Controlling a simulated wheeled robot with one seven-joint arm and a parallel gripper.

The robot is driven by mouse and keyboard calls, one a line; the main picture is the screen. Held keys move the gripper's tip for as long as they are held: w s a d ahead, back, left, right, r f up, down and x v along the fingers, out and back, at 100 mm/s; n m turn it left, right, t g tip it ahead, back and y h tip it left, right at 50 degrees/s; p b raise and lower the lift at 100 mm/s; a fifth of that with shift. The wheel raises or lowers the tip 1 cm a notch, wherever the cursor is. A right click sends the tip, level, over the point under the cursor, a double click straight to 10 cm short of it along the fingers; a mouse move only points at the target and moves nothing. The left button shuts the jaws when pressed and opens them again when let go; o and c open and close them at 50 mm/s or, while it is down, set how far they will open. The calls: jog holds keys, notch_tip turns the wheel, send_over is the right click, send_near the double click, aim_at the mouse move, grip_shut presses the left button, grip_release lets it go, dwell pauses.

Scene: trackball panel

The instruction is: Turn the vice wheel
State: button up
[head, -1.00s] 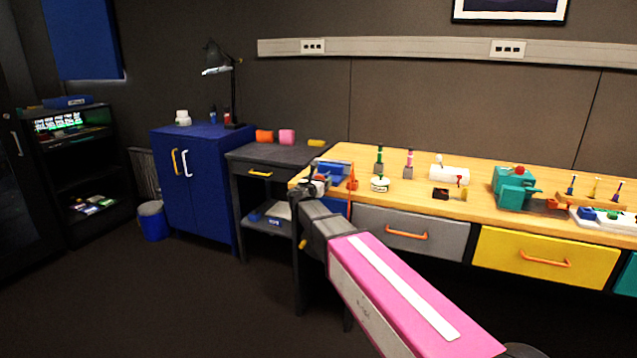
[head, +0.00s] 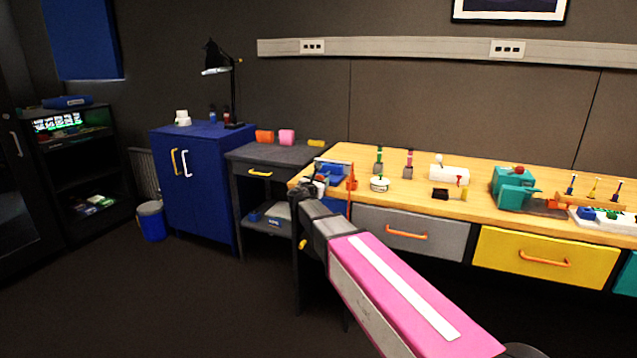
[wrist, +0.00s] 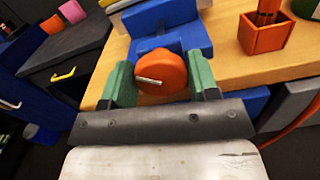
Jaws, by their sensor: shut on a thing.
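The blue vice (wrist: 170,30) stands at the left end of the wooden workbench, and it also shows in the head view (head: 331,170). Its round orange wheel (wrist: 172,66) faces the wrist camera, with a short pale bar across its face, nearly level and slightly tilted. My gripper (wrist: 162,80) has one green finger on each side of the wheel and is shut on it. In the head view my gripper (head: 308,188) is at the bench's front left corner, where the wrist hides the wheel.
An orange open box (wrist: 264,38) stands right of the vice on the bench (head: 440,207). A dark side table (head: 284,152) is at the left. Below the bench top are a grey drawer (head: 375,232) and a yellow drawer (head: 520,258).

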jog(key=shift+d+m, duration=0.1)
jog(key=shift+m, duration=2.1)
jog(key=o, duration=0.9)
jog(key=v, duration=1.1)
